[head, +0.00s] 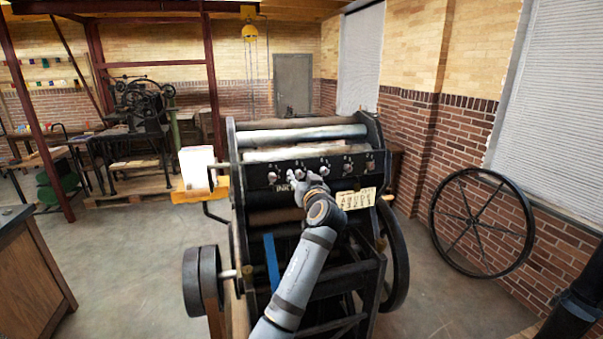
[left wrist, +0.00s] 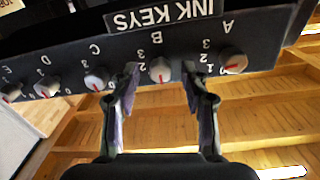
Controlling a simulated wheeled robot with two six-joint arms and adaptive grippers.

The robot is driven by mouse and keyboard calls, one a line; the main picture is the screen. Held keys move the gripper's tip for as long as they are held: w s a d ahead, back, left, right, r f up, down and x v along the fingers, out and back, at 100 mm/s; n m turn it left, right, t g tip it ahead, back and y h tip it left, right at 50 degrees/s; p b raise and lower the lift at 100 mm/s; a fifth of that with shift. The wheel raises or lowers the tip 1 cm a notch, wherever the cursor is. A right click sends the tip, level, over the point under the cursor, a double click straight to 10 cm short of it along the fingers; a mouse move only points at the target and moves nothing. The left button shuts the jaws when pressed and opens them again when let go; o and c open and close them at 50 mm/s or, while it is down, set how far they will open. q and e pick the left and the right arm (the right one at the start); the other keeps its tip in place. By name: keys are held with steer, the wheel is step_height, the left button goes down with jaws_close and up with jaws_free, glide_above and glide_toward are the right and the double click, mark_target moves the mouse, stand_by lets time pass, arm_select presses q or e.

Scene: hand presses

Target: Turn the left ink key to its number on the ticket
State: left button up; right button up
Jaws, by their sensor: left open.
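The row of ink keys sits on a dark panel (head: 310,170), lettered A to E. In the left wrist view the row appears upside down. My left gripper (left wrist: 160,76) is open, with one finger on each side of ink key B (left wrist: 160,70). A gap shows between the knob and both fingers. Key B's red mark points roughly vertically in that view. Key A (left wrist: 234,62) is just right of the fingers there, and key C (left wrist: 97,79) just left. In the head view my left gripper (head: 300,179) partly covers the keys. The ticket (head: 356,199) is pale, its numbers too small to read surely.
The keys belong to a black press with rollers (head: 302,134) and a side flywheel (head: 393,255). A white paper stack (head: 197,167) is at its left. A large spoked wheel (head: 482,223) leans on the brick wall.

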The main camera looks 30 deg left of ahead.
arm_select(q)
steer(key=shift+c, duration=0.7)
jaws_close()
